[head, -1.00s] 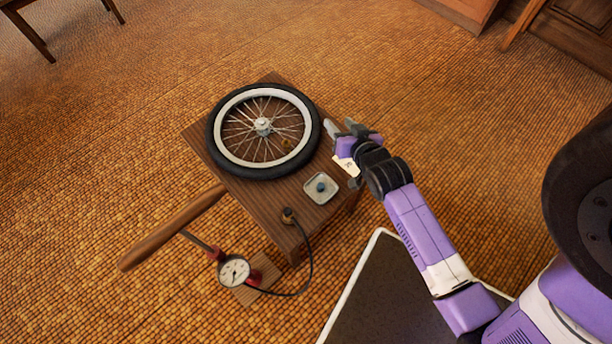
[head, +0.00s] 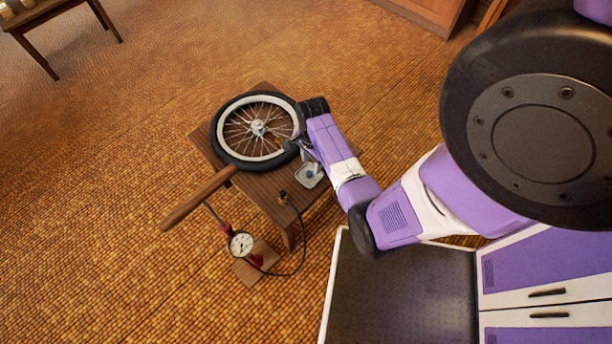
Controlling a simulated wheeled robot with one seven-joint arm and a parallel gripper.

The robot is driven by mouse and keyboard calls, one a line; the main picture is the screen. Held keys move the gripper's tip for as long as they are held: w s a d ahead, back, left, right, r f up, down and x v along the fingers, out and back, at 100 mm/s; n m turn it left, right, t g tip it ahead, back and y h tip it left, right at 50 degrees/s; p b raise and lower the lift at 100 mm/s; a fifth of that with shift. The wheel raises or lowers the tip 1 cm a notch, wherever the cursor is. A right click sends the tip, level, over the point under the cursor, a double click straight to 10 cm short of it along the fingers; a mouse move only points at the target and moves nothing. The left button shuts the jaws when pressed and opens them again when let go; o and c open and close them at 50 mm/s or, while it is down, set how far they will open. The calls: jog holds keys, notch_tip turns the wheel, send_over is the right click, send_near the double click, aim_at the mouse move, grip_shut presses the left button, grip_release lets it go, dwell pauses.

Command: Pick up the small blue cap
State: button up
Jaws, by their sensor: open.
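My gripper (head: 309,155) points down just above and behind the dish, close to the wheel's right edge. Its jaws are open, and no object shows between them. My wrist and forearm cover the table's right side and pass close to the dish. The exact gap between fingertips and cap cannot be told from this view.
A spoked wheel with a black tyre (head: 225,150) covers the table's far left part. A pump with a wooden handle (head: 198,199), a gauge (head: 241,245) and a black hose (head: 301,246) stands at the front. The hose end (head: 283,198) rests near the dish.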

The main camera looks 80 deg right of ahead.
aim_at(310, 172)
jog(key=f, duration=0.2)
jog(key=f+b, duration=0.1)
jog(key=f, duration=0.4)
jog(key=shift+w+d+f+b, duration=0.2)
jog(key=shift+w+d+b, duration=0.1)
jog(key=shift+d, duration=0.05)
jog(key=shift+c, duration=0.3)
grip_shut()
